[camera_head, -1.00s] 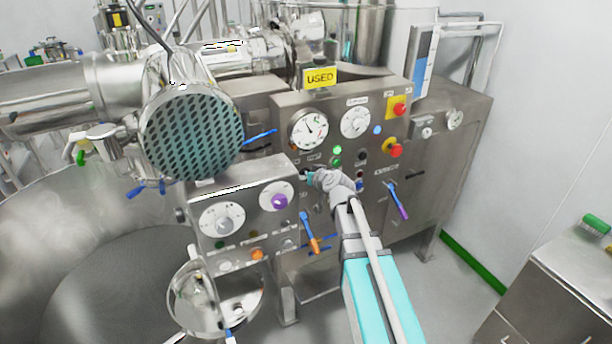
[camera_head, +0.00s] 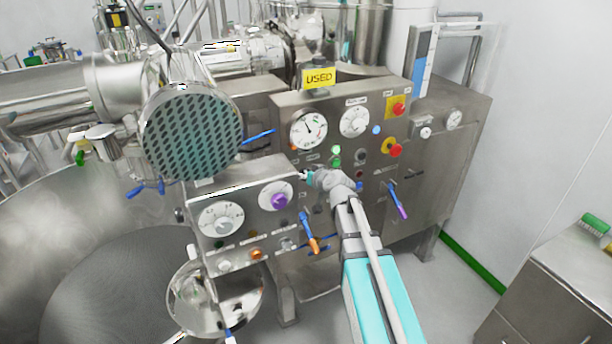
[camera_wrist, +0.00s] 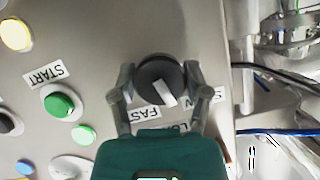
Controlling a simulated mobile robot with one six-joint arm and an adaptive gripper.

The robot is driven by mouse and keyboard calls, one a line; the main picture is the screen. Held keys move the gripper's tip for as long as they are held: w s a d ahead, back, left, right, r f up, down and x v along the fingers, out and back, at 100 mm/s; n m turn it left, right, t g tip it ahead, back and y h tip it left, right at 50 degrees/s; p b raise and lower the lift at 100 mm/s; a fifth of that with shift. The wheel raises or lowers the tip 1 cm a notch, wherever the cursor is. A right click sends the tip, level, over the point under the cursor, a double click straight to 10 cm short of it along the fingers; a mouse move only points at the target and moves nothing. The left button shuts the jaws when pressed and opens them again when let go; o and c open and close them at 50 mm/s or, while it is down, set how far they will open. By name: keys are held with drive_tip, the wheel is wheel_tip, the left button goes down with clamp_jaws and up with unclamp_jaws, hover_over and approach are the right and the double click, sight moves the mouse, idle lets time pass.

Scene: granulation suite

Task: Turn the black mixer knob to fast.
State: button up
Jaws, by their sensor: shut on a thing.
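The black mixer knob (camera_wrist: 160,72) sits on the steel panel in the wrist view, with a white pointer mark on its face. The mark points down and to the right in that picture, between the upside-down FAST label (camera_wrist: 139,113) and a second, partly hidden label (camera_wrist: 213,97) beginning with S. My gripper (camera_wrist: 159,76) is shut on the knob, one finger on each side. In the head view my gripper (camera_head: 308,176) is at the panel's left part, below the round gauge, and the knob is hidden there.
A green START button (camera_wrist: 59,103) and a lit yellow button (camera_wrist: 16,34) are to the left in the wrist view. In the head view, a smaller control box (camera_head: 245,215) with a purple knob (camera_head: 280,201) and an orange-tipped lever (camera_head: 309,233) stand close left of my arm.

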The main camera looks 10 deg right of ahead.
drive_tip(key=m+y+b, duration=0.2)
drive_tip(key=m, duration=0.2)
drive_tip(key=shift+f+y, duration=0.15)
drive_tip(key=shift+y, duration=0.25)
drive_tip(key=m+y+b, duration=0.1)
drive_tip(key=m, duration=0.1)
drive_tip(key=shift+m+b, duration=0.3)
drive_tip(key=shift+b, duration=0.05)
drive_tip(key=shift+m+t+y+b, duration=0.3)
drive_tip(key=shift+m+y+b, duration=0.2)
drive_tip(key=shift+m+y, duration=0.25)
drive_tip(key=o, duration=1.1)
drive_tip(key=shift+o, duration=0.2)
drive_tip(key=shift+r, duration=0.2)
